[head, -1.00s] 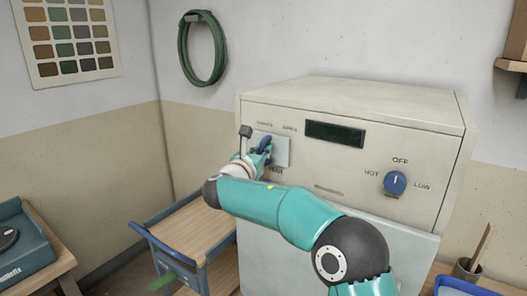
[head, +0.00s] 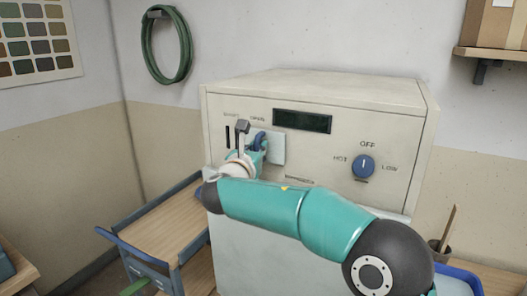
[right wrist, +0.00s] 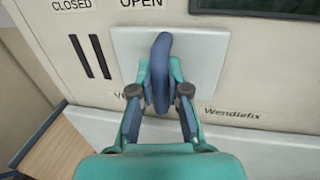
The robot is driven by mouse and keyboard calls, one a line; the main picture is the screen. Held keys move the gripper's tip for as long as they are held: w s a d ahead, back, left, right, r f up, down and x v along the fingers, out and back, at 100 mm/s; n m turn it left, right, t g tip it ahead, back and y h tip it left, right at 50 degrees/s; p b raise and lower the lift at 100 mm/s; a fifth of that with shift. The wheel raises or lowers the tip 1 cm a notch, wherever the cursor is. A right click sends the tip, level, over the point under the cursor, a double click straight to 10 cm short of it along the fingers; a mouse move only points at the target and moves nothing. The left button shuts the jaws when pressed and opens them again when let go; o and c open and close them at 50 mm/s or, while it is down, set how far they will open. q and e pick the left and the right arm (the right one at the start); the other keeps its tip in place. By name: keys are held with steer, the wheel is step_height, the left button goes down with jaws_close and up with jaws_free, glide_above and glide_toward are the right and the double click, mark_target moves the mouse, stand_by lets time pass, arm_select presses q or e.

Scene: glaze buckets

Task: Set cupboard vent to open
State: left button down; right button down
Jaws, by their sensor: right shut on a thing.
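The cupboard (head: 300,225) is a cream cabinet with a panel of labels and controls. Its vent handle is a blue lever (right wrist: 161,62) on a pale square plate (right wrist: 205,60); the lever also shows in the head view (head: 260,139). In the right wrist view the lever stands about upright, with CLOSED and OPEN labels above, towards the left. The VENT label is partly hidden by my gripper. My right gripper (right wrist: 160,88) is shut on the blue lever, one finger on each side. My left gripper is in neither current view.
A blue knob (head: 363,166) marked OFF, HOT and LOW sits right of the dark display (head: 302,121). A wooden-topped cart (head: 165,225) stands at the cupboard's left. A green hose (head: 166,45) hangs on the wall. A shelf (head: 490,51) holds a box at upper right.

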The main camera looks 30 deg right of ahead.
steer(key=shift+f, duration=0.15)
steer(key=c, duration=1.5)
jaws_free()
steer(key=shift+s, duration=0.1)
steer(key=o, duration=0.4)
steer(key=shift+s, duration=0.15)
steer(key=shift+c, duration=0.2)
steer(key=shift+d, duration=0.1)
steer(key=v, duration=1.1)
steer(key=shift+s+a, duration=0.25)
steer(key=shift+a, duration=0.1)
